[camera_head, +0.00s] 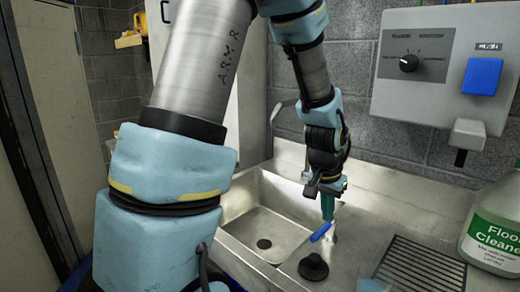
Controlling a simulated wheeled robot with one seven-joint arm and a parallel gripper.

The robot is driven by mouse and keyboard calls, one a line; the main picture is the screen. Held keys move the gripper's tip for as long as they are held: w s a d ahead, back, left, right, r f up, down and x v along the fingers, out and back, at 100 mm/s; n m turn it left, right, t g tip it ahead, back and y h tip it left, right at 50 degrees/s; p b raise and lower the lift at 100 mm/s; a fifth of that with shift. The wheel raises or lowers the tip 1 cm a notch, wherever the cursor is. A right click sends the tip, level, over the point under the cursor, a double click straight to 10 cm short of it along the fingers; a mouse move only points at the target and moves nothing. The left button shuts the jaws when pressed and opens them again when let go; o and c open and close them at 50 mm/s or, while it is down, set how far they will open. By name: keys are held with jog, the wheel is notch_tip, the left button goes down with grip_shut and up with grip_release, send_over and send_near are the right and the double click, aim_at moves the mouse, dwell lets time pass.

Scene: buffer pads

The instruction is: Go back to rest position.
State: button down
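My arm reaches from the left foreground up and over to the sink. My gripper (327,204) points down above the right rim of the sink. Its lower end is teal and narrow, and I cannot tell whether its fingers are apart or closed. A small bright blue bar (320,232) shows just below the gripper tip, near the sink's edge. I cannot tell whether it touches the gripper.
The metal sink (240,226) is below and left of the gripper. A black round plug-like piece (313,267) lies on the counter, with a slotted drain (420,268) to its right. A floor cleaner bottle (495,232) stands far right. A wall control box (436,62) hangs above.

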jog(key=s+a+r+n+y, duration=0.1)
jog(key=s+a+n, duration=0.1)
jog(key=a, duration=0.9)
jog(key=s+a+r+n, duration=0.1)
jog(key=a+n, duration=0.4)
jog(key=a, duration=0.7)
jog(key=shift+s+a+r+y, duration=0.25)
jog(key=shift+s+r+y, duration=0.15)
jog(key=shift+s, duration=0.3)
jog(key=c, duration=1.6)
grip_release()
